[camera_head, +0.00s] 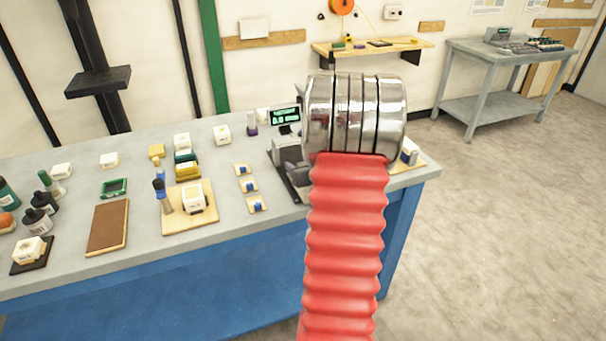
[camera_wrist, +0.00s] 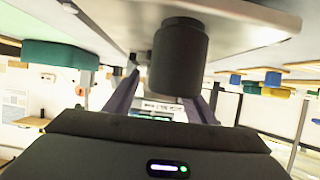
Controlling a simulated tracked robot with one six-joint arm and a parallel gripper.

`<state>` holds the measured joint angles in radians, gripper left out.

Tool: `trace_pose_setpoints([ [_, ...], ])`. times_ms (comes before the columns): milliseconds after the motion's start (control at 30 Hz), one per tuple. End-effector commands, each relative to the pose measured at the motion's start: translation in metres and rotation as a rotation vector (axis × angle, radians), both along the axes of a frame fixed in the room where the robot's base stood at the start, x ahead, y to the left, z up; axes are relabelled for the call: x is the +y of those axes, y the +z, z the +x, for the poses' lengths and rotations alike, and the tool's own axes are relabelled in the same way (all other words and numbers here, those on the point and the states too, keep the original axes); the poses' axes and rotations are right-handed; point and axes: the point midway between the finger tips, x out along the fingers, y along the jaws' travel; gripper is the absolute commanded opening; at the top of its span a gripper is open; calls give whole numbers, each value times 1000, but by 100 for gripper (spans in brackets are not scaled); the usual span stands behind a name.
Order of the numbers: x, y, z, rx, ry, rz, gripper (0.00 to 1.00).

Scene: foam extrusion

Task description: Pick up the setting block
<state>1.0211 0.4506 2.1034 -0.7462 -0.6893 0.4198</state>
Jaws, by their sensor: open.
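I cannot tell for certain which item is the setting block. Three small pieces with blue parts (camera_head: 249,186) lie in a row on the grey bench (camera_head: 140,240). A pale block (camera_head: 410,150) shows just right of my arm at the bench's right end. In the head view my red ribbed arm and its metal rings hide my gripper. In the wrist view, which looks upside down, my gripper (camera_wrist: 163,92) is open, its dark fingers apart. A dark cylinder (camera_wrist: 178,58) stands in front of it and partly covers the view between the fingers.
A grey device (camera_head: 288,160) and a green display (camera_head: 285,117) stand beside my arm. A wooden board (camera_head: 175,222) with a white item, a brown pad (camera_head: 108,226) and dark bottles (camera_head: 38,221) are farther left. Floor (camera_head: 500,220) is clear at right.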

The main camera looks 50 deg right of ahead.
Motion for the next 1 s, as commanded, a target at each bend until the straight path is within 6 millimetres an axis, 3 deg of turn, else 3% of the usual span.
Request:
trace_pose_setpoints([
  [200, -8, -6, 14, 0, -1, 0, 50],
  [733, -8, -6, 14, -1, 0, -1, 50],
  [1000, -8, -6, 14, -1, 0, -1, 32],
])
